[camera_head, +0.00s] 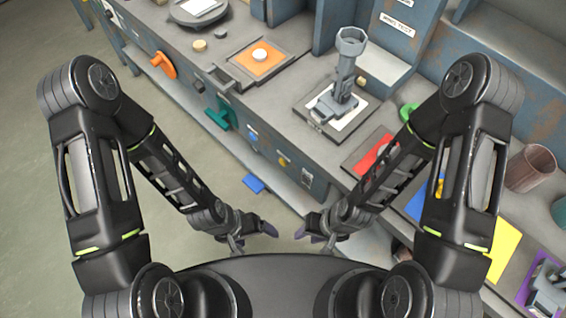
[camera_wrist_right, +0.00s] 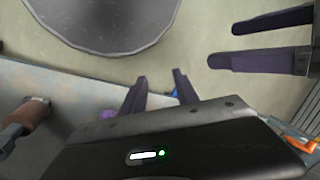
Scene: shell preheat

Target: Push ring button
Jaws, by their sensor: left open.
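No button is clearly marked as a ring button. A round pale button (camera_head: 260,55) sits on an orange square plate (camera_head: 251,68) on the bench top. On the bench's front panel there is a small blue button (camera_head: 252,135) and a small yellow one (camera_head: 283,160). My left gripper (camera_head: 262,231) is open and empty over the floor in front of the bench, and its dark fingers show in the right wrist view (camera_wrist_right: 262,40). My right gripper (camera_head: 308,230) faces it, also apart from the bench. In the right wrist view its two fingers (camera_wrist_right: 160,88) are apart and empty.
A grey press-like device (camera_head: 345,75) stands on the bench. An orange knob (camera_head: 162,66) and a green handle (camera_head: 218,113) stick out of the front. A red mat (camera_head: 365,160) and a brown cup (camera_head: 532,167) are at right. The left floor is clear.

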